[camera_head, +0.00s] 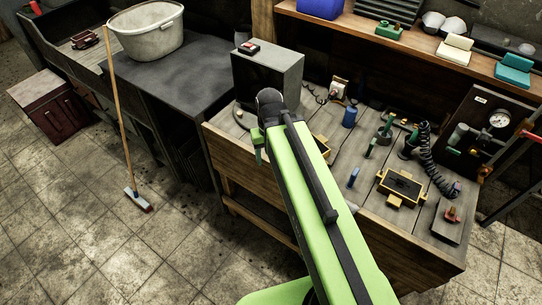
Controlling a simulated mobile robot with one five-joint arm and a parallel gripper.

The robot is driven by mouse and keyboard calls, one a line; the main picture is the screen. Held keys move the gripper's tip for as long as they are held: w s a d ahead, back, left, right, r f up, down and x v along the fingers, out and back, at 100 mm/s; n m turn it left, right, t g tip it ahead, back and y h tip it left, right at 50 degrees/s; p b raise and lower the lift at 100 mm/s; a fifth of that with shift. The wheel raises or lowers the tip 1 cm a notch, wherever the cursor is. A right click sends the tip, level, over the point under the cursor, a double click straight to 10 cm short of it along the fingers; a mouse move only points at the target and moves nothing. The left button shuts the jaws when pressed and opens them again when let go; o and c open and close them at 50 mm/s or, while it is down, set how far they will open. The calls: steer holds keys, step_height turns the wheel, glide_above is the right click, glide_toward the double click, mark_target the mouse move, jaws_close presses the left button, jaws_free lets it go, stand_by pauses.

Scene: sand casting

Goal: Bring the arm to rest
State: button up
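My green arm (325,220) reaches from the bottom of the picture up and away over the left part of the wooden workbench (400,245). My gripper (258,147) is at its far end, in front of the grey box on the bench. Only a small green part of it shows below the black wrist joint. The fingertips are mostly hidden by the arm, so I cannot tell whether they are open or shut. No held thing is visible.
The grey box (268,75) stands close behind my wrist. Yellow-edged frames (402,186), small tools and a black coiled hose (438,160) lie to the right. A broom (124,130) leans at left. The tiled floor at lower left is clear.

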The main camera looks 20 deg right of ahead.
steer(key=shift+a, duration=0.1)
step_height(320, 180, down, 13)
steer(key=b, duration=1.3)
